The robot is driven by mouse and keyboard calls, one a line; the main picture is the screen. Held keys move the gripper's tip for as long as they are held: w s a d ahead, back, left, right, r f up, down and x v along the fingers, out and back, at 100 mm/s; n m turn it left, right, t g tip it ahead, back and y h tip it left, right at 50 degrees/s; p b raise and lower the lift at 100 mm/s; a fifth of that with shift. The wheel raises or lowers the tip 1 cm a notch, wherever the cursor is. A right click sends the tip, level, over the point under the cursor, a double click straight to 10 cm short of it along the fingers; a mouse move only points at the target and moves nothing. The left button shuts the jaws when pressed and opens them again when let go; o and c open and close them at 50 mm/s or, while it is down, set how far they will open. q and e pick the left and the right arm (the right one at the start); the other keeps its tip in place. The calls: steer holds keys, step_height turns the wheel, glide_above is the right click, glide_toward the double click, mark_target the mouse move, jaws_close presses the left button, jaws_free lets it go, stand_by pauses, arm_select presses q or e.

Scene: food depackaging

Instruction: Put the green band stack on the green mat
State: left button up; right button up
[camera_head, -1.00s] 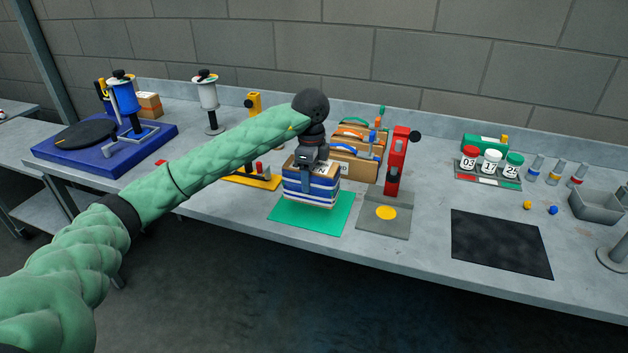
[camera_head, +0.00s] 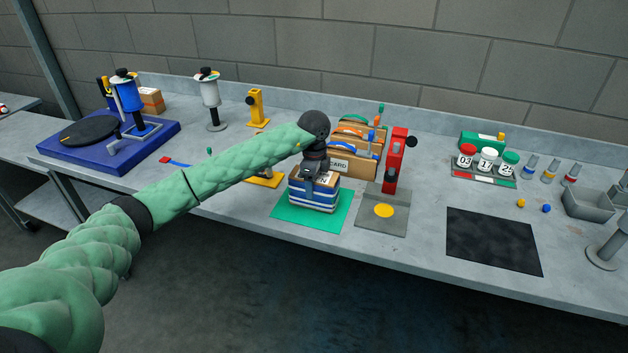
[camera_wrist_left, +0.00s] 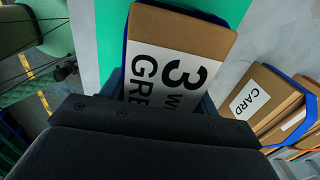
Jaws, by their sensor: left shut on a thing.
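The stack (camera_head: 313,197) is a squared block of brown cardboard-like boxes with blue and white bands on its sides. The green mat (camera_head: 334,225) lies at the table's front edge, directly below the stack, and also shows in the left wrist view (camera_wrist_left: 112,40). The stack is over the mat, at or very near its surface; I cannot tell if it touches. My left gripper (camera_head: 317,180) is shut on the stack from above. My right gripper is not in view.
A red press (camera_head: 391,170) on a grey plate with a yellow disc stands just right of the mat. Cardboard stacks with coloured bands (camera_head: 352,160) stand behind, one labelled "CARD". A black mat (camera_head: 493,242) lies further right. A yellow stand (camera_head: 257,107) is behind my arm.

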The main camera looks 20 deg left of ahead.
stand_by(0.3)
arm_select(q)
steer(key=shift+f, duration=0.1)
steer(key=o, duration=1.2)
steer(key=shift+o, duration=0.2)
